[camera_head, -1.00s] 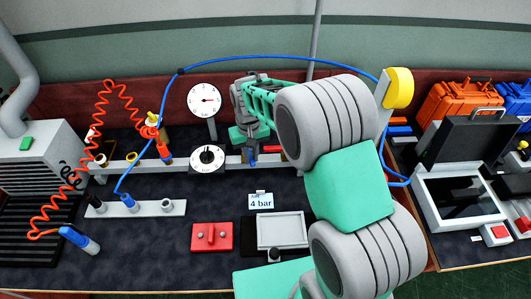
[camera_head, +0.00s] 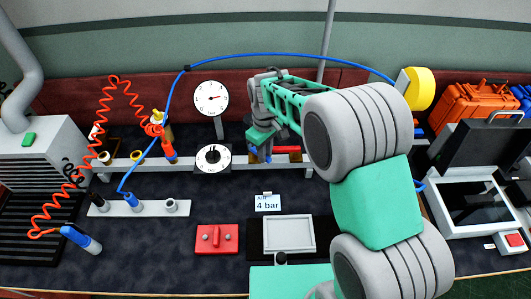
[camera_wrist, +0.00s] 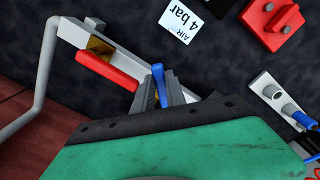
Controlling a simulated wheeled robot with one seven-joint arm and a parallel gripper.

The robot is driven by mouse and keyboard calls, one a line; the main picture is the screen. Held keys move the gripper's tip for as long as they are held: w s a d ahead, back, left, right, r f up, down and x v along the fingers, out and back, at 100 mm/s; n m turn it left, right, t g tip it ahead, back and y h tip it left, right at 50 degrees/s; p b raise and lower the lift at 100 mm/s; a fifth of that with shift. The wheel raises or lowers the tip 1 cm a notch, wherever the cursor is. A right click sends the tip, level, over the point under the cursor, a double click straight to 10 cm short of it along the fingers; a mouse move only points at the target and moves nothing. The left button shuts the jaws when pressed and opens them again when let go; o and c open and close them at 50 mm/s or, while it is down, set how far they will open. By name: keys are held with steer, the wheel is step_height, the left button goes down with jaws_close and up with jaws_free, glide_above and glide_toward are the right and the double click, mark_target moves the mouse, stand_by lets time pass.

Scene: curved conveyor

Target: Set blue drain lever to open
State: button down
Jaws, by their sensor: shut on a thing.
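The blue drain lever (camera_wrist: 159,84) shows in the wrist view as a short blue bar between the two dark fingers of my gripper (camera_wrist: 157,92), which are shut on it. In the head view my gripper (camera_head: 262,148) is at the grey pipe rail, with only a small part of the blue lever (camera_head: 267,155) showing below it. The fingers and the green gripper body hide the lever's pivot. The lever's exact angle to the pipe is hard to tell.
A red lever (camera_wrist: 108,72) lies along the rail close beside my gripper. Gauges (camera_head: 211,98) stand to the left. An "AIR 4 bar" card (camera_head: 267,202), a red block (camera_head: 216,239) and a grey tray (camera_head: 290,233) lie in front. A blue hose arches behind my arm.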

steer(key=c, duration=1.4)
jaws_free()
steer(key=shift+o, duration=0.2)
